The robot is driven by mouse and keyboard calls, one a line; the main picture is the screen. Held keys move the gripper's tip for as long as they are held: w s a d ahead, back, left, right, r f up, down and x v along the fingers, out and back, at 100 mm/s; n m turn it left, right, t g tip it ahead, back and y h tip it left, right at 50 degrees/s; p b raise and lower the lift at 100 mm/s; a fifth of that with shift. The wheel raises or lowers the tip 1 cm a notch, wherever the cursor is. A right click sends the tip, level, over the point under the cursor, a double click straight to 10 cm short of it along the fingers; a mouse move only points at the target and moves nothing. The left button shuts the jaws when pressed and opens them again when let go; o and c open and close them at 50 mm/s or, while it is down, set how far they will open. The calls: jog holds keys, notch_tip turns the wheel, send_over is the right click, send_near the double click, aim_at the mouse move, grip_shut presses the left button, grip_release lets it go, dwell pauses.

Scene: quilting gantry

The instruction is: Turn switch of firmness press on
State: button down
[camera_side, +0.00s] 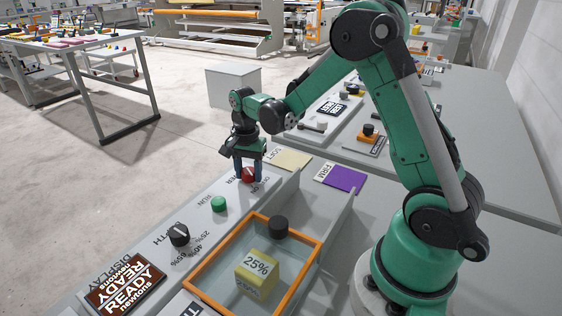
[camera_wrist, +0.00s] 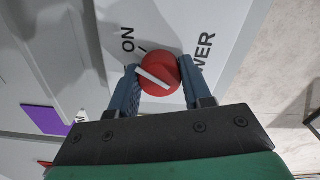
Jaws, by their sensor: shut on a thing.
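The switch of the firmness press is a round red knob (camera_wrist: 160,74) with a white pointer bar, beside the words ON and POWER. In the wrist view the bar slants, its upper end toward the side of the word ON. My gripper (camera_wrist: 158,80) has its two fingers on either side of the knob, shut on it. In the side view my gripper (camera_side: 248,175) is lowered over the red knob (camera_side: 249,174), which shows partly between the fingers. The word OFF is not readable.
The panel also has a green button (camera_side: 218,204), a black depth dial (camera_side: 179,235) and a display (camera_side: 126,288) reading READY. An orange-framed bay (camera_side: 314,262) holds a yellow block (camera_side: 257,272) marked 25% below a black cylinder (camera_side: 278,227). Yellow and purple pads (camera_side: 341,178) lie behind.

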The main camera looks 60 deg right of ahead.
aim_at(248, 171)
jog(key=shift+c, duration=1.9)
grip_release()
jog(key=shift+r, duration=2.85)
jog(key=shift+a+r, duration=0.1)
jog(key=shift+r, duration=0.05)
jog(key=s+a+r+n+t, duration=0.5)
jog(key=s+a+n+t, duration=0.2)
jog(key=n, duration=0.7)
jog(key=shift+s+a+r+n, duration=0.15)
jog(key=shift+s+a+n, duration=0.25)
jog(key=shift+s+a, duration=0.75)
